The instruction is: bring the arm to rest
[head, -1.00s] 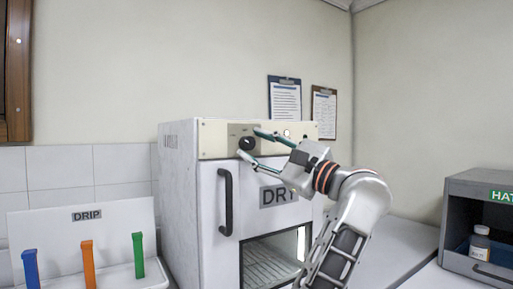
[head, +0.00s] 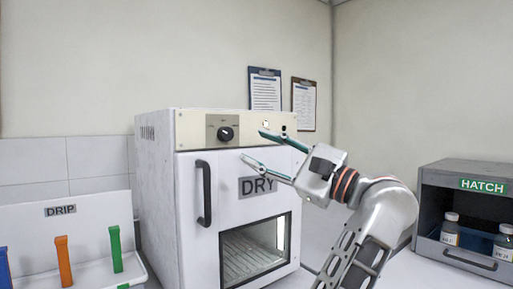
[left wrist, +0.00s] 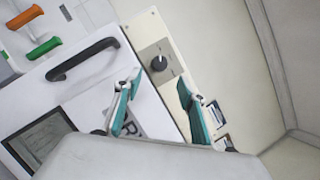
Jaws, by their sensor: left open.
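My left gripper (head: 252,145) is open and empty in front of the DRY oven (head: 188,235). Its two teal fingers point left toward the oven's dark round knob (head: 225,134) and sit to the right of it, apart from it. In the left wrist view the open fingers (left wrist: 160,79) show with nothing between them, and the knob (left wrist: 159,63) lies just beyond their tips. My left arm (head: 385,215) rises from the lower right of the head view. My right gripper is not in view.
The oven door is shut, with a black handle (head: 204,194) and a window (head: 255,250). A DRIP rack (head: 90,207) with coloured handles stands left. A grey HATCH box (head: 432,200) with two bottles stands right. Two clipboards (head: 265,90) (head: 304,104) hang behind.

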